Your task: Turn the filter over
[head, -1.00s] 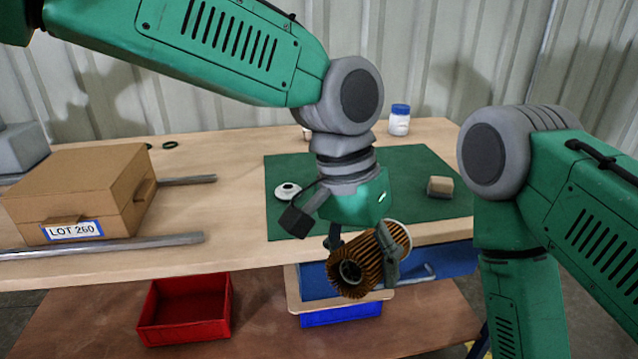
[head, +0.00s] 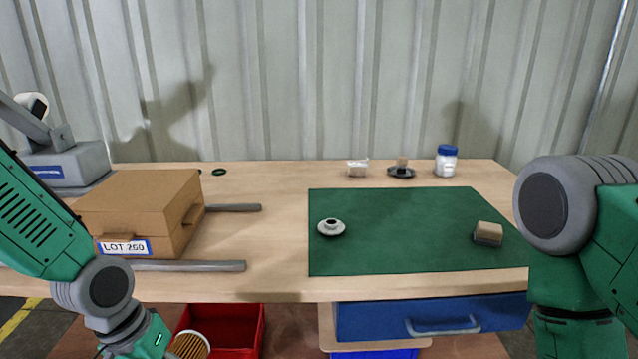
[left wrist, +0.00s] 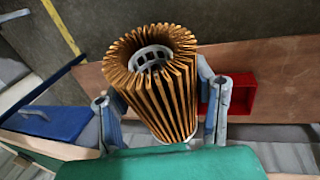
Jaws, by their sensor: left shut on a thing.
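The filter is an orange-brown pleated cylinder. In the left wrist view the filter (left wrist: 160,100) stands lengthwise between the fingers, with a pale slotted core showing in its far end. In the head view only the top of the filter (head: 190,345) shows at the bottom edge, below bench height and in front of the red bin (head: 235,335). My right arm stands at the right; its gripper is out of view.
A green mat (head: 400,255) on the bench (head: 285,285) carries a grey flanged part (head: 331,228) and a tan-and-grey block (head: 488,233). A brown LOT 260 box (head: 140,205) stands left, near metal bars. A white jar (head: 446,162) stands behind. A blue drawer (head: 430,315) is below.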

